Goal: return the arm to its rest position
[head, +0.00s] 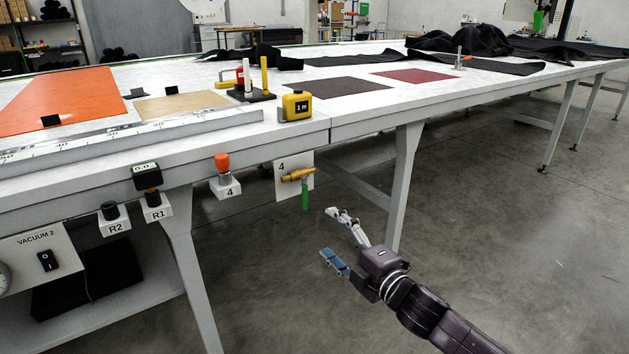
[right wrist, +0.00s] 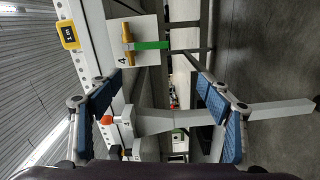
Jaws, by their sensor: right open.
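My right gripper (head: 335,238) is open and empty in the head view. It hangs in free air in front of the table's near edge, to the lower right of the valve. Its two blue-padded fingers also show spread apart in the right wrist view (right wrist: 165,105), with nothing between them in contact. The brass valve (head: 298,175) with a green handle (head: 305,200) sits on a white plate marked 4, and it also shows in the right wrist view (right wrist: 129,40). The gripper is apart from it. My left gripper is not in view.
The long white table (head: 240,130) carries an orange sheet (head: 60,98), a yellow tape measure (head: 296,106) and dark cloth (head: 480,42). An orange-capped knob (head: 222,162), knobs R1 and R2, and a vacuum box (head: 40,262) line its front. Floor at right is clear.

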